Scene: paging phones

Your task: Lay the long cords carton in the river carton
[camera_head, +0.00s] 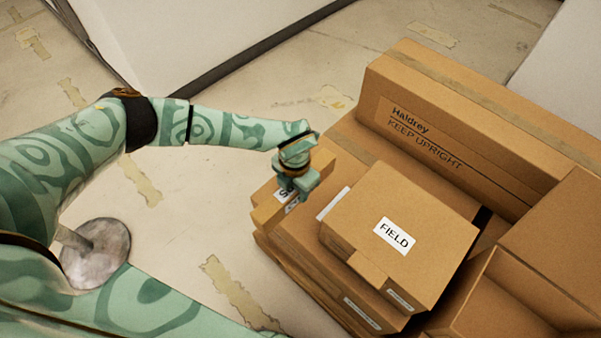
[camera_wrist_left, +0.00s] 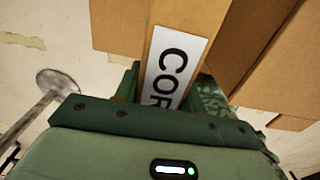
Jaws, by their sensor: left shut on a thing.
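The long cords carton (camera_head: 268,212) is a narrow brown carton at the left end of the stacked cartons in the head view. In the left wrist view its white label (camera_wrist_left: 170,68) reads "COR", the rest hidden by my gripper. My left gripper (camera_head: 291,192) is shut on this carton from above. The carton is at the level of the stack's top; I cannot tell whether it still touches what is below. No label reading "river" shows. An open carton (camera_head: 520,300) at the lower right shows no readable label. My right gripper is not in view.
A carton labelled "FIELD" (camera_head: 420,215) sits right of my left gripper on a larger carton. A long carton marked "Haldrey KEEP UPRIGHT" (camera_head: 450,120) stands behind.

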